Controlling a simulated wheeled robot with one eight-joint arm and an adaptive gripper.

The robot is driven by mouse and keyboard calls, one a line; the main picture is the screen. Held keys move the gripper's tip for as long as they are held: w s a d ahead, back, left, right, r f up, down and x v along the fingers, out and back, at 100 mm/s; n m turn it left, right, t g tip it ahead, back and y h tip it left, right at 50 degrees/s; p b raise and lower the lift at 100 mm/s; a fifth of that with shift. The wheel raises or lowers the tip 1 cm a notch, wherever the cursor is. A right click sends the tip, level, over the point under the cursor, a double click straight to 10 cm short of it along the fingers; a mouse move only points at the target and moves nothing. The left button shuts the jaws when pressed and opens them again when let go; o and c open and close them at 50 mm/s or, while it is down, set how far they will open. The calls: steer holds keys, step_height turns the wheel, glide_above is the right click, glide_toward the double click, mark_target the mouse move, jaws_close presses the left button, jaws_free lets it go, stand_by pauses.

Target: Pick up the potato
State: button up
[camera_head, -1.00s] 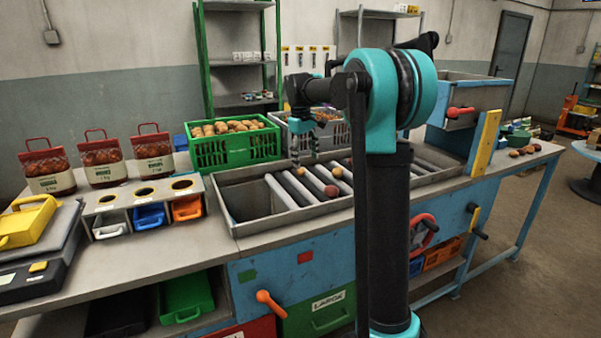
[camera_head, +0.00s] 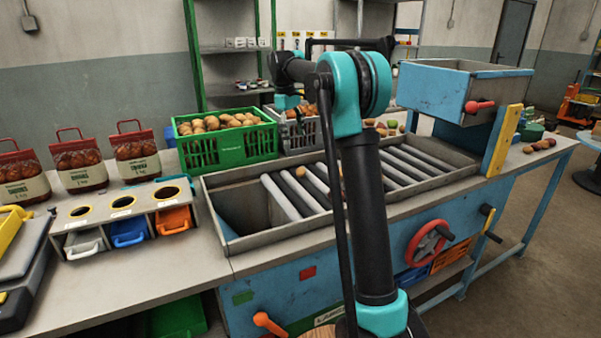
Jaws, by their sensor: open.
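Several brown potatoes (camera_head: 222,122) lie heaped in the green crate (camera_head: 232,150) behind the roller sorter. A small yellowish round item (camera_head: 301,172), perhaps a potato, sits on the rollers. Another brownish item (camera_head: 343,188) there is partly hidden by my arm. My gripper (camera_head: 290,106) hangs down at the end of my arm, open, in line with the right end of the green crate and the grey crate. Its fingertips are small and hard to make out. I see nothing held in it.
The metal roller sorter (camera_head: 232,240) fills the middle of the bench. A grey crate (camera_head: 300,135) stands beside the green one. A blue hopper (camera_head: 440,90) rises at right.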

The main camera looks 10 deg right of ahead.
glide_above(300, 169)
steer(key=f, duration=0.8)
steer(key=shift+w+a+f, duration=0.25)
steer(key=shift+a+f, duration=0.1)
steer(key=shift+f, duration=0.05)
steer(key=shift+s+d+f, duration=0.1)
steer(key=shift+d+f, duration=0.1)
steer(key=shift+f, duration=1.2)
steer(key=shift+s+d+f, duration=0.1)
steer(key=shift+d+f, duration=0.1)
steer(key=shift+f, duration=1.2)
steer(key=shift+c, duration=0.2)
steer(key=c, duration=1.2)
